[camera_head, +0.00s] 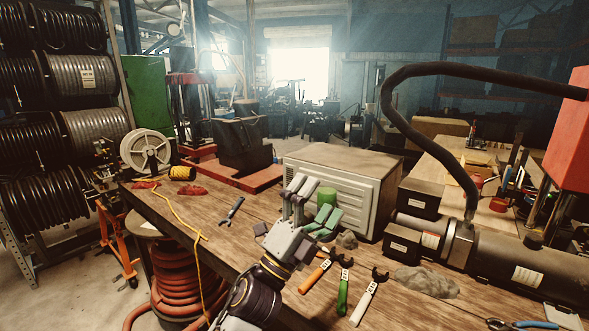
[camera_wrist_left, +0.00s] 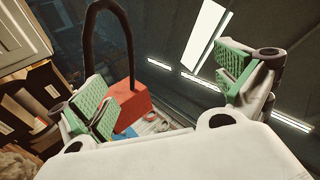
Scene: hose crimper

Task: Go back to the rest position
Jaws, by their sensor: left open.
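My left gripper (camera_head: 312,205) is above the wooden workbench, in front of a beige metal box, with its fingers pointing up and away. Its white fingers with green pads are spread apart and nothing is between them. The left wrist view shows the same open gripper (camera_wrist_left: 165,90), with one padded finger on each side and the ceiling behind. My left arm reaches in from the bottom of the head view. My right gripper shows in neither view.
The beige box (camera_head: 343,178) stands just behind the gripper. Orange, green and white-handled tools (camera_head: 343,291) lie right of my forearm. A wrench (camera_head: 231,211) lies left. A black cylindrical machine (camera_head: 500,262) with a curved hose (camera_head: 395,105) fills the right side.

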